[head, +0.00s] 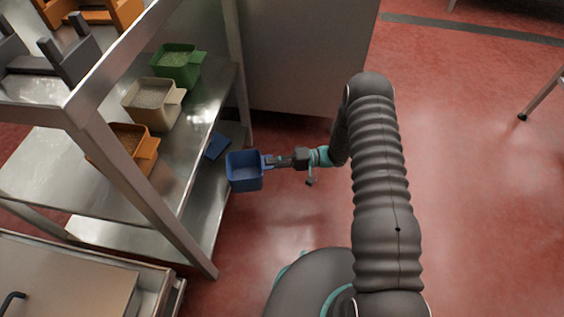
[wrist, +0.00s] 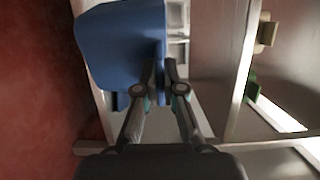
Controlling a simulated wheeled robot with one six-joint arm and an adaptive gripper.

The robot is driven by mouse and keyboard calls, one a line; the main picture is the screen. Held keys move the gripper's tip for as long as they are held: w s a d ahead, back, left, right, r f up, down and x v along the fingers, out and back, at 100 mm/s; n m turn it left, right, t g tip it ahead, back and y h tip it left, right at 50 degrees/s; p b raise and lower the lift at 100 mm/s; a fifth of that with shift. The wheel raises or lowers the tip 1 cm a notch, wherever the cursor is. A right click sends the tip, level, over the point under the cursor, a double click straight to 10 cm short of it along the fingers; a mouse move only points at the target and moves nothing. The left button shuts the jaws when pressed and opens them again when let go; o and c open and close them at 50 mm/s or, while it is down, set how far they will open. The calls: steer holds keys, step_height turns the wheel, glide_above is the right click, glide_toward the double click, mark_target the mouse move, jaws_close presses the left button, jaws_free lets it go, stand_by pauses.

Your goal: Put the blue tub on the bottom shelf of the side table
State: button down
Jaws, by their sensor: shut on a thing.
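The tub also shows large in the wrist view (wrist: 120,45), at the fingertips (wrist: 163,68). The side table's bottom shelf (head: 205,210) shows as a strip below the middle shelf (head: 190,150); most of it is hidden. The tub is beside the table's open right side, apart from the shelf as far as I can tell.
An orange tub (head: 138,150), a beige tub (head: 155,104) and a green tub (head: 180,66) stand on the middle shelf. Another blue item (head: 216,146) lies lower, seemingly on the bottom shelf. A table leg (head: 150,200) stands left of my gripper. Red floor (head: 460,150) is clear on the right.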

mark_target(228, 160)
steer(key=a+b, duration=0.1)
steer(key=a, duration=0.3)
steer(key=a+f+b, duration=0.1)
steer(key=a, duration=0.4)
steer(key=w+a+f+b, duration=0.1)
steer(key=a, duration=0.3)
steer(key=shift+a, duration=0.4)
steer(key=shift+w+a+b, duration=0.15)
steer(key=shift+a+b, duration=0.3)
steer(key=shift+a, duration=0.65)
steer(key=shift+f+b, duration=1.15)
steer(key=shift+f, duration=0.1)
steer(key=c, duration=0.7)
jaws_free()
steer(key=shift+b+v, duration=0.95)
steer(key=shift+v, duration=2.6)
